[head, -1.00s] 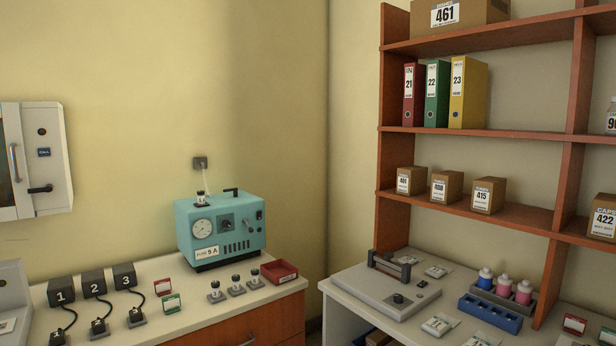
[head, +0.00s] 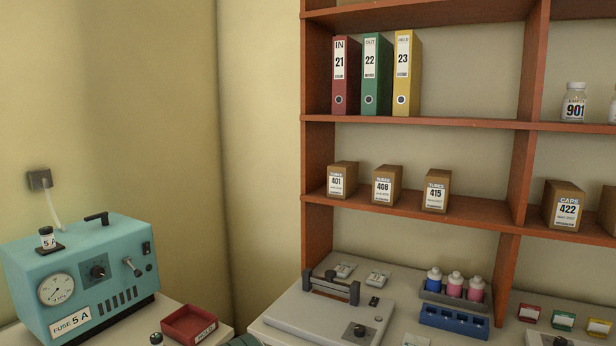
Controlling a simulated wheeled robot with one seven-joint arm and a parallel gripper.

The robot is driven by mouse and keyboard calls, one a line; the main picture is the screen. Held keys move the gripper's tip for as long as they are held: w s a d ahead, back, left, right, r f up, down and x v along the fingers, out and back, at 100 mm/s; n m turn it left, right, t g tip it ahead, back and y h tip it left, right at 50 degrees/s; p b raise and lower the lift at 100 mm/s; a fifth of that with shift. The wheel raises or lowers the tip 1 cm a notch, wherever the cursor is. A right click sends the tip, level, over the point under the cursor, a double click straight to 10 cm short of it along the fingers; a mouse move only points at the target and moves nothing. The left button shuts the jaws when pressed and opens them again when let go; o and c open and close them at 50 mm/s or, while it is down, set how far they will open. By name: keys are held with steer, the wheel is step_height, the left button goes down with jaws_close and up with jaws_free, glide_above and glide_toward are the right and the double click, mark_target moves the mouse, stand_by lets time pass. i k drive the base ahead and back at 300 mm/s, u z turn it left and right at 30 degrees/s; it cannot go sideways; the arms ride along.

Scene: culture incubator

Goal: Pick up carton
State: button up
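Several small brown cartons stand upright on the middle shelf in the head view. Carton 401 (head: 342,180) is at the left, then carton 408 (head: 387,185) and carton 415 (head: 436,191). Carton 422 (head: 563,206) is in the bay right of the upright, with another carton (head: 608,210) cut off at the right edge. My gripper is not clearly seen; a small dark greenish shape at the bottom edge cannot be made out.
The wooden shelf unit (head: 412,124) carries binders (head: 372,75) above the cartons. Below are a grey device (head: 325,312), bottles (head: 454,284) and a blue rack (head: 455,322). A teal machine (head: 85,275) and red tray (head: 189,325) are at the left.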

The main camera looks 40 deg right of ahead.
mark_target(341, 175)
steer(key=z, duration=0.9)
steer(key=i, duration=0.85)
steer(key=z, duration=0.9)
